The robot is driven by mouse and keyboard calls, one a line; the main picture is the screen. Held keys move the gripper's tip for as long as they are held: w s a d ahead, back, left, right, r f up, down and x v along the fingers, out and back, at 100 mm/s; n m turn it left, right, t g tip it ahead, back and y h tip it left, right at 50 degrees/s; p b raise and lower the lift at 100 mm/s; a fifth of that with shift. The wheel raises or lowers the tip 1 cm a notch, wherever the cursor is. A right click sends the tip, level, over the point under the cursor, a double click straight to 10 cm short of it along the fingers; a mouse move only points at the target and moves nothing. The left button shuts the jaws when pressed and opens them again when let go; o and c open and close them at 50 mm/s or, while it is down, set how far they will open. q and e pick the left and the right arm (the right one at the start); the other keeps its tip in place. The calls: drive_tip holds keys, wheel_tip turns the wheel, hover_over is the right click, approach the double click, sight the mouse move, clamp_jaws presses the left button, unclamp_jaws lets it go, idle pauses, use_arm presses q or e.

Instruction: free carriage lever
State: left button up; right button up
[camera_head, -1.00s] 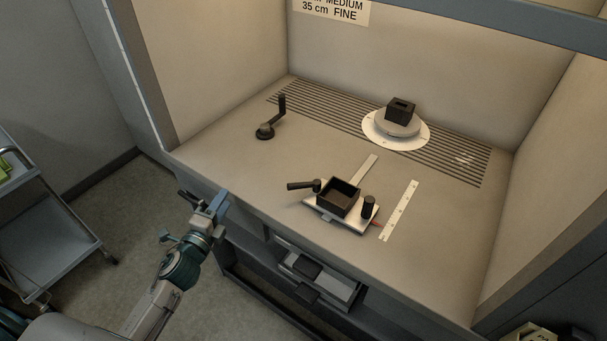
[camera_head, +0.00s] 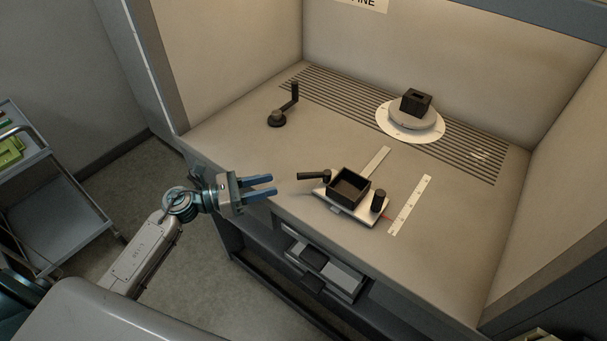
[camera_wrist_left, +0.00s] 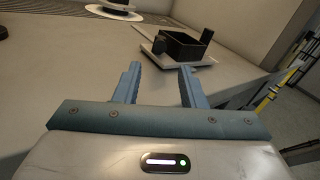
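The carriage (camera_head: 346,208) is a pale plate on a rail on the bench, with an open black box (camera_head: 348,186) on it. Its black lever (camera_head: 313,176) sticks out to the left of the box. A short black knob (camera_head: 379,200) stands at its right corner. My left gripper (camera_head: 273,186) is open and empty, its blue fingers pointing right, a short way left of the lever's end. In the left wrist view the carriage (camera_wrist_left: 180,60) shows ahead, beyond and right of the fingers (camera_wrist_left: 159,80). My right gripper is not in view.
A black crank handle (camera_head: 279,119) stands at the bench's back left. A black block (camera_head: 415,102) sits on a round turntable (camera_head: 410,125) at the back. A white scale strip (camera_head: 410,206) lies right of the carriage. Side walls enclose the bench; a cart (camera_head: 57,190) stands left.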

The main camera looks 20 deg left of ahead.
sight(304, 174)
use_arm(q)
drive_tip(key=p+x, duration=0.3)
drive_tip(key=x, duration=0.5)
drive_tip(key=shift+w+d+r+p, duration=0.15)
drive_tip(key=shift+w+d+p, duration=0.05)
drive_tip(key=shift+d+p, duration=0.2)
drive_tip(key=shift+w+d, duration=0.35)
drive_tip(key=shift+d, duration=0.15)
clamp_jaws()
